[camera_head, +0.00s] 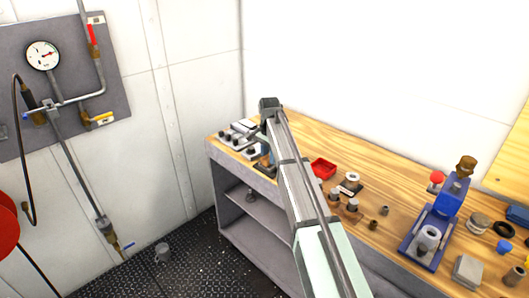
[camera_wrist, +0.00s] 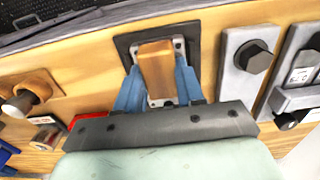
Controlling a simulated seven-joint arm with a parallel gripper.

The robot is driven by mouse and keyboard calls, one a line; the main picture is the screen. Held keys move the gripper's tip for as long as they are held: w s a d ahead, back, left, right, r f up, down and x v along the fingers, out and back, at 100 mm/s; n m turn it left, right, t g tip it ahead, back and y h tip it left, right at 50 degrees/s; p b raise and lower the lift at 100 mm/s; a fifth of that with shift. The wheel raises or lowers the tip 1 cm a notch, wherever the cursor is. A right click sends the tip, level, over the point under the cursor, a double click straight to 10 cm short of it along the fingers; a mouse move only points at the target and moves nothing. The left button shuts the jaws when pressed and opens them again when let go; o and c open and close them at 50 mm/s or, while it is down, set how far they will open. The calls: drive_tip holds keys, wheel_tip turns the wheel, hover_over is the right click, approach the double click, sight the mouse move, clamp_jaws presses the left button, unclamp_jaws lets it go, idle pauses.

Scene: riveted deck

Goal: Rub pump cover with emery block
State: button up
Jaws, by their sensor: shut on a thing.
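The emery block (camera_wrist: 156,72), a tan-brown block, is between the blue fingers of my gripper (camera_wrist: 157,74) in the wrist view. My gripper is shut on it. The block lies over the pump cover (camera_wrist: 179,48), a light metal plate with bolt holes at its corners on a dark square base. The block hides most of the plate, and I cannot tell whether they are touching. In the head view my arm hides most of this spot at the left end of the bench; only a little of my gripper (camera_head: 264,164) shows.
The wooden bench (camera_head: 390,160) carries a red tray (camera_head: 322,168) right of my arm, several small fittings, and a blue press (camera_head: 436,216). Bolted grey plates (camera_head: 240,130) stand near the left end; one with a dark hex bolt (camera_wrist: 254,56) is close beside the cover.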

drive_tip(key=shift+s+d, duration=1.15)
drive_tip(key=shift+s, duration=0.1)
drive_tip(key=shift+w+a, duration=2.4)
drive_tip(key=shift+w, duration=0.15)
wheel_tip(320, 180, up, 8)
drive_tip(key=shift+s+r, duration=0.15)
drive_tip(key=shift+d, duration=0.15)
